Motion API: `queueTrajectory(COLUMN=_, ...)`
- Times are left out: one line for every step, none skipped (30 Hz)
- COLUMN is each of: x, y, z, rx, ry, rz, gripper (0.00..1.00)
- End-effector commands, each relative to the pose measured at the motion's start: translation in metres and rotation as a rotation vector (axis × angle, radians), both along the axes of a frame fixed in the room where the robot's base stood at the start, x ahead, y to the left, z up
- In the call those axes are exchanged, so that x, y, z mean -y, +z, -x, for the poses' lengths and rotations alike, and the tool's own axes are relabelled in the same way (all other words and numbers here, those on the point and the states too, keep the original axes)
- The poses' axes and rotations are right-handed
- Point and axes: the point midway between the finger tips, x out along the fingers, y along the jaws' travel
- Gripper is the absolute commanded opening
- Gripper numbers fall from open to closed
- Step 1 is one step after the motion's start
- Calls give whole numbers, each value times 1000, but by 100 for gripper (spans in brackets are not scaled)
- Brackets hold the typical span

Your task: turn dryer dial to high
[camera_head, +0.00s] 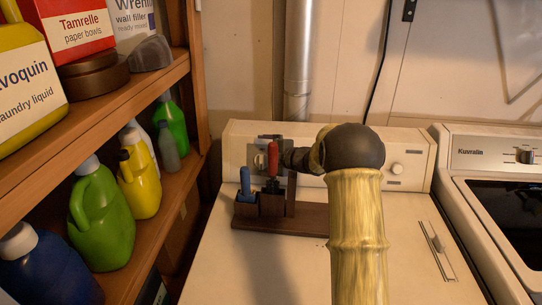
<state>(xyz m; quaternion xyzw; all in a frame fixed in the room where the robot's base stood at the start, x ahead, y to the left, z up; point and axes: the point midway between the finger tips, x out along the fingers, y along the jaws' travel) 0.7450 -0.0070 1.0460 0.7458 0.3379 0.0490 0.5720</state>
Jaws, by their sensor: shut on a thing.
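The dryer (215,262) is the white machine in the middle, with a raised control panel (345,185) along its back. A pale dial (260,161) shows at the left of the panel, partly covered by my gripper. My gripper (267,155) reaches leftward from the dark wrist joint of my arm and is shut at this dial. The fingertips and the dial's setting marks are too small and hidden to read. A second round white knob (397,169) is on the right of the panel, apart from my gripper.
A dark wooden holder (307,219) with red-handled (272,160) and blue-handled (245,182) tools stands on the dryer just before the panel. A shelf (130,94) with bottles is at left. A Kuvralin machine (465,207) stands at right. The dryer's front top is clear.

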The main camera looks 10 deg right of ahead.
Motion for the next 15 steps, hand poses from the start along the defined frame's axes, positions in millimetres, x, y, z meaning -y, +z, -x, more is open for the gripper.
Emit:
queueTrajectory(x=1, y=18, z=-2, rx=30, ry=-1, rz=-7, gripper=81)
queueTrajectory(x=2, y=18, z=-1, rx=30, ry=-2, rz=-7, gripper=82)
queueTrajectory(x=3, y=18, z=0, rx=30, ry=-2, rz=-7, gripper=82)
queueTrajectory(x=5, y=18, z=2, rx=30, ry=-2, rz=-7, gripper=80)
queueTrajectory(x=6, y=19, z=3, rx=31, ry=-2, rz=-5, gripper=70)
queueTrajectory(x=7, y=18, z=5, rx=29, ry=-2, rz=-3, gripper=70)
queueTrajectory(x=9, y=17, z=6, rx=27, ry=-3, rz=-3, gripper=70)
queueTrajectory(x=10, y=17, z=8, rx=26, ry=-3, rz=-2, gripper=70)
queueTrajectory(x=11, y=16, z=10, rx=24, ry=-3, rz=-2, gripper=70)
queueTrajectory(x=12, y=16, z=11, rx=23, ry=-4, rz=-1, gripper=70)
queueTrajectory(x=13, y=16, z=12, rx=23, ry=-3, rz=-1, gripper=70)
queueTrajectory(x=14, y=16, z=14, rx=22, ry=-3, rz=0, gripper=70)
queueTrajectory(x=15, y=16, z=16, rx=22, ry=-3, rz=0, gripper=70)
queueTrajectory(x=16, y=16, z=17, rx=21, ry=-3, rz=0, gripper=70)
queueTrajectory(x=18, y=16, z=19, rx=21, ry=-3, rz=0, gripper=70)
